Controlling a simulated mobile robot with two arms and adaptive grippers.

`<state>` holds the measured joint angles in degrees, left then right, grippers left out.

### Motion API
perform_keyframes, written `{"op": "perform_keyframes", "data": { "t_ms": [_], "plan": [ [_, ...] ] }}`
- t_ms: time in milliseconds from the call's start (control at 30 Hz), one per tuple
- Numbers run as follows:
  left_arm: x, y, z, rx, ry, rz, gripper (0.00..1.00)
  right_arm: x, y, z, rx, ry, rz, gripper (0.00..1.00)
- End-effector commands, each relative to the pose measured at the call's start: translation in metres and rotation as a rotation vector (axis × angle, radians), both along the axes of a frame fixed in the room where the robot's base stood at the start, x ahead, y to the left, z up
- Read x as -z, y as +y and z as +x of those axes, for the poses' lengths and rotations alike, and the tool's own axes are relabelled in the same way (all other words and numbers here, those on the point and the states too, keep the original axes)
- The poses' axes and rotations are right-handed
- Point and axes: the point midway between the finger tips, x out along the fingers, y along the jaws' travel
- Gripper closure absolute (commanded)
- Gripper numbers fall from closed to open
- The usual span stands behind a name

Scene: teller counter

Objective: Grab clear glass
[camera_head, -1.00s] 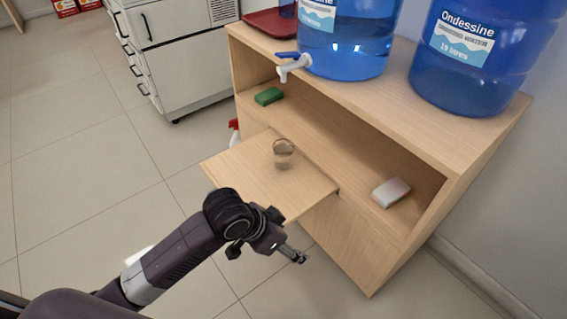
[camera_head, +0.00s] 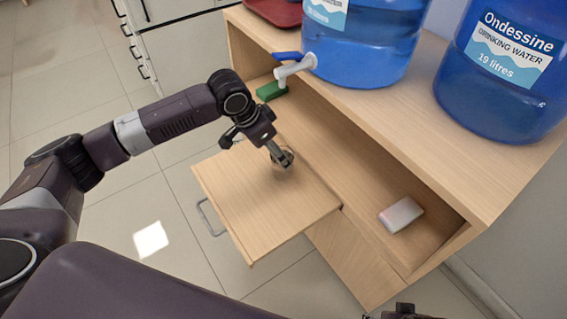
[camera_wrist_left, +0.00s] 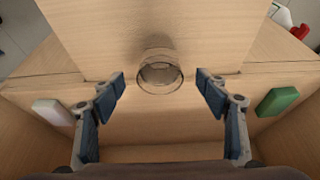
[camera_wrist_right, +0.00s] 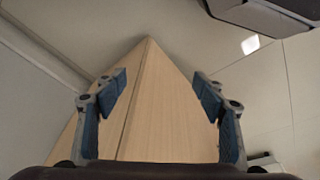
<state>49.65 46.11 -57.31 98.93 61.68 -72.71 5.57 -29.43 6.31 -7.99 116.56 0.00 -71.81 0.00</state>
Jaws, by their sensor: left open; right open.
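The clear glass (camera_wrist_left: 160,72) stands on the pull-out wooden board (camera_head: 262,208) of the cabinet. In the head view the glass (camera_head: 286,154) is partly hidden behind my left gripper (camera_head: 279,158). In the left wrist view my left gripper (camera_wrist_left: 161,82) is open, with the glass centred between and just beyond its fingertips, not held. My right gripper (camera_wrist_right: 161,82) is open and empty; in its wrist view a corner of the wooden cabinet (camera_wrist_right: 150,110) lies between and beyond the fingers.
Two large blue water bottles (camera_head: 365,40) (camera_head: 505,70) stand on the cabinet top; one has a tap (camera_head: 296,66) overhanging the edge. A green sponge (camera_head: 271,91) and a whitish block (camera_head: 401,214) lie on the shelf. A red tray (camera_head: 275,10) is at the back.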

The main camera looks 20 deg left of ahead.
Motion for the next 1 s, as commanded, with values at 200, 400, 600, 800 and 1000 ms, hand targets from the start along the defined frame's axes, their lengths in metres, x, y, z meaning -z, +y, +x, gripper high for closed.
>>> {"op": "perform_keyframes", "data": {
  "t_ms": [200, 400, 600, 800, 1000],
  "plan": [
    [0.012, -0.003, 0.004, 0.000, 0.000, 0.001, 0.32, -0.013, -0.001, 0.001, 0.001, -0.009, 0.000, 0.36],
    [0.033, -0.009, 0.010, 0.001, 0.000, 0.000, 0.32, -0.041, -0.001, 0.000, 0.004, -0.024, 0.000, 0.36],
    [0.048, -0.014, 0.015, 0.001, -0.002, 0.001, 0.32, -0.062, -0.002, -0.003, 0.005, -0.032, 0.001, 0.36],
    [0.051, -0.014, 0.016, 0.001, -0.002, 0.001, 0.32, -0.068, -0.002, -0.004, 0.006, -0.035, 0.001, 0.36],
    [0.051, -0.014, 0.016, 0.001, -0.002, 0.001, 0.39, -0.068, -0.002, -0.004, 0.006, -0.035, 0.001, 0.36]
  ]
}}
